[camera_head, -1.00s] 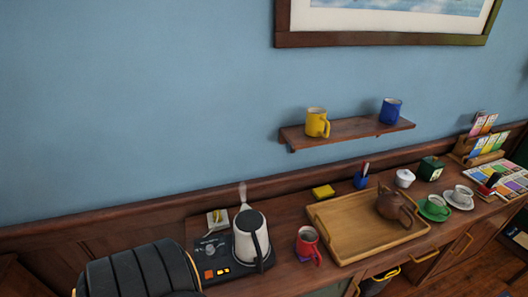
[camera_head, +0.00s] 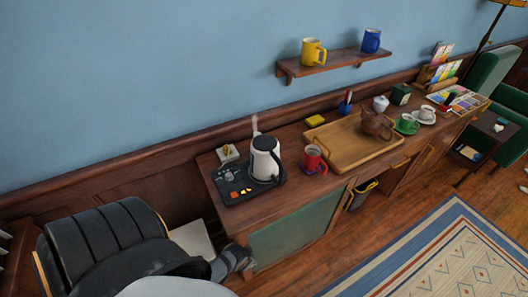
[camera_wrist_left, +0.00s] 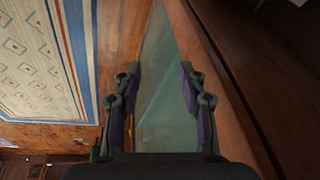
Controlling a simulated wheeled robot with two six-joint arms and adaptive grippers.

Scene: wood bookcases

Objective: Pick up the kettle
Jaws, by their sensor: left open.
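The kettle (camera_head: 263,163) is white with a black handle on its right side. It stands upright on a black control base (camera_head: 236,192) at the left end of the wooden sideboard. My left gripper (camera_wrist_left: 160,82) is open and empty in the left wrist view, facing the sideboard's green front panel. In the head view only a part of it seems to show low by the sideboard's left front corner, below and apart from the kettle. The kettle is not in the wrist view. My right gripper is not in view.
A red mug (camera_head: 314,160) stands close right of the kettle, then a wooden tray (camera_head: 345,150) with a brown teapot (camera_head: 376,124). A black padded chair (camera_head: 100,240) is at the lower left. A wall shelf (camera_head: 335,62) holds two mugs.

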